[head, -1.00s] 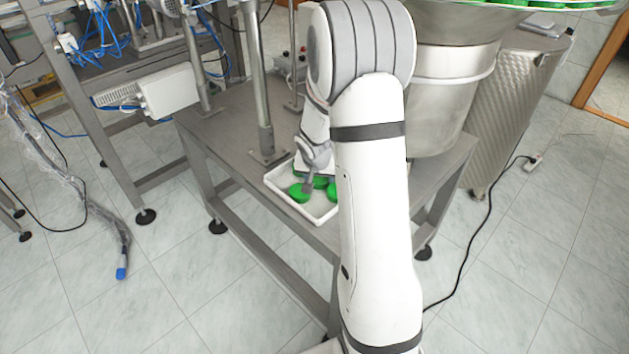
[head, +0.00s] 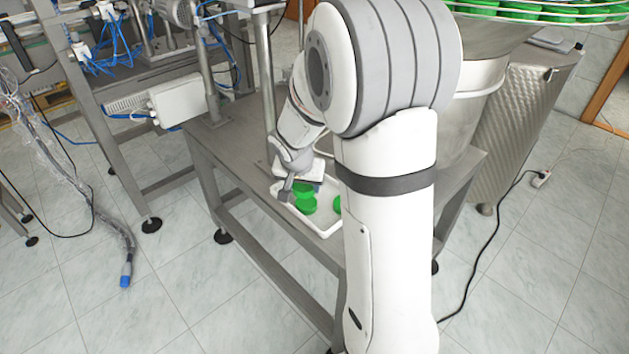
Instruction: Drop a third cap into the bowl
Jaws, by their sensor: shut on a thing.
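My gripper (head: 301,188) is over the white tray (head: 326,231) on the metal table, fingers pointing down. It is shut on a green cap (head: 303,189), partly hidden between the fingers. Another green cap (head: 307,206) lies in the tray just below and in front of it. A third green cap (head: 337,204) in the tray is partly hidden behind my arm. The bowl (head: 490,25) of the feeder is at the top right, with several green caps (head: 525,14) near its rim.
The metal table (head: 225,140) carries an upright post (head: 267,95) close to my gripper. The feeder's steel drum stands right of my arm. A frame with blue cables (head: 105,45) is at the left. A black cable (head: 490,240) lies on the floor at right.

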